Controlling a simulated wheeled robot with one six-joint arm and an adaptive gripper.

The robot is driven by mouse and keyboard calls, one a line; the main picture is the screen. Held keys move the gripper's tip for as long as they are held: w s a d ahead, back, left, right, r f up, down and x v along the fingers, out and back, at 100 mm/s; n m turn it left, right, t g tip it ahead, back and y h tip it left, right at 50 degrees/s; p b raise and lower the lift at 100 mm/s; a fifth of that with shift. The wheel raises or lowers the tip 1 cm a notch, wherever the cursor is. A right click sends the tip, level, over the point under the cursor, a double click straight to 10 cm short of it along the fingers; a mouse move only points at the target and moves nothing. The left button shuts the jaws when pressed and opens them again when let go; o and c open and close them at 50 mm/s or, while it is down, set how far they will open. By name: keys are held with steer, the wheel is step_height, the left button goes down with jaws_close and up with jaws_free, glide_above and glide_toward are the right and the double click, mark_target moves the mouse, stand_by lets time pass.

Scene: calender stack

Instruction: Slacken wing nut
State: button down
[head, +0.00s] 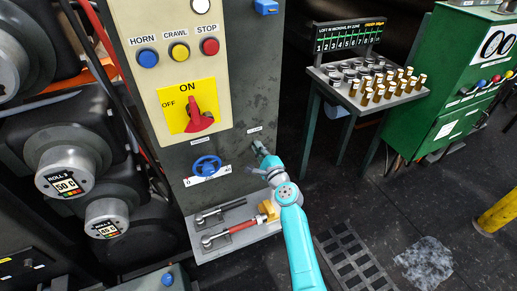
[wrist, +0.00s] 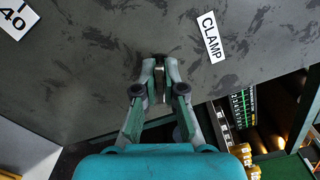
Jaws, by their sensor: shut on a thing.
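The wing nut (wrist: 160,59) is a small dark piece on the grey panel, beside the white CLAMP label (wrist: 209,39) in the wrist view. My gripper (wrist: 160,70) is shut on it, with one fingertip on each side. The fingers cover most of the nut, so its wings and their angle cannot be made out. In the head view my gripper (head: 260,149) reaches up to the panel just under the small label (head: 255,130), and the nut is too small to tell apart there.
Left of my gripper on the panel is a blue handwheel (head: 207,166) with a scale. Above it is a red ON/OFF switch (head: 199,118). Below, a shelf (head: 238,246) holds two wrench-like tools. A rack of small cylinders (head: 371,83) and a green cabinet (head: 455,75) stand right.

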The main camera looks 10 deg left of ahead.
steer(key=shift+n, duration=0.3)
steer(key=n, duration=0.8)
steer(key=shift+n, duration=0.4)
steer(key=n, duration=0.4)
steer(key=shift+f+n, duration=0.1)
steer(key=shift+n, duration=0.2)
steer(key=n, duration=0.4)
steer(key=shift+n, duration=0.3)
steer(key=c, duration=1.3)
jaws_free()
